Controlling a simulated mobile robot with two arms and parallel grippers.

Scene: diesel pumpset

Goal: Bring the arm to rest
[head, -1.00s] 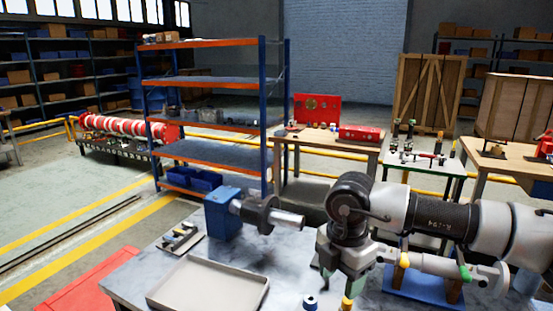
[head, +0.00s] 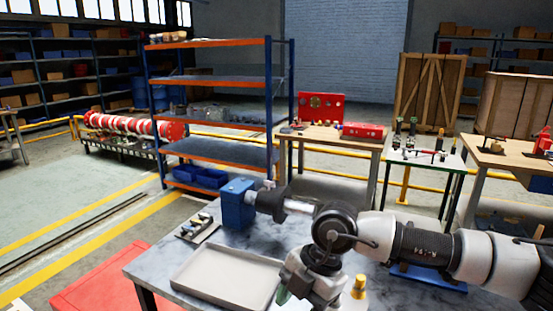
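My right arm (head: 420,243) comes in from the right over the grey worktable. Its gripper (head: 297,290) points down near the bottom of the head view, just right of the grey tray. The fingertips are small and partly cut off or hidden, so I cannot tell whether they are open or shut, or hold anything. A dark green tip shows at its lower left. A small yellow piece (head: 358,287) shows right of the gripper; I cannot tell what it belongs to. My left gripper is not in view.
The worktable (head: 150,270) bears an empty tray (head: 228,278), a blue machine block (head: 238,205) with a shaft, small tools (head: 197,228) and a blue stand (head: 428,279) behind my arm. A shelf rack (head: 215,115) stands behind. Floor at left is open.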

